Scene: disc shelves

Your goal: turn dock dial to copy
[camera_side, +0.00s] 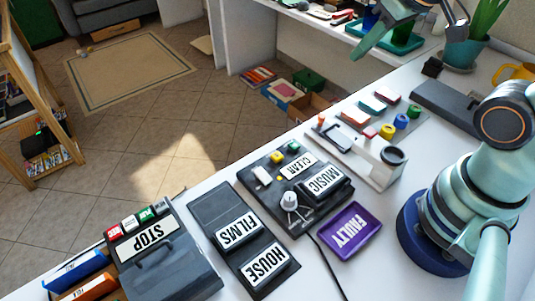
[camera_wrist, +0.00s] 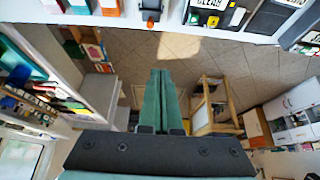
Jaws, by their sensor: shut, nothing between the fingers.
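The dock (camera_side: 270,190) is a dark panel on the white worktop in the side view. It carries a pale dial (camera_side: 289,201) with a white knob, in front of plates reading CLEAR and MUSIC. Marks around the dial are too small to read. My gripper (camera_side: 362,52) is high at the top of the side view, well away from the dock and touching nothing there. In the wrist view its green fingers (camera_wrist: 160,72) are together and empty. Part of the dock (camera_wrist: 213,18) shows at that view's top edge; the dial cannot be made out there.
A black block reading STOP (camera_side: 165,265), a holder with FILMS and HOUSE plates (camera_side: 215,205) and a purple FAULTY tray (camera_side: 349,230) stand near the dock. A white stand (camera_side: 385,175) with a dark ring is to its right. A plant (camera_side: 466,50) stands behind my arm.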

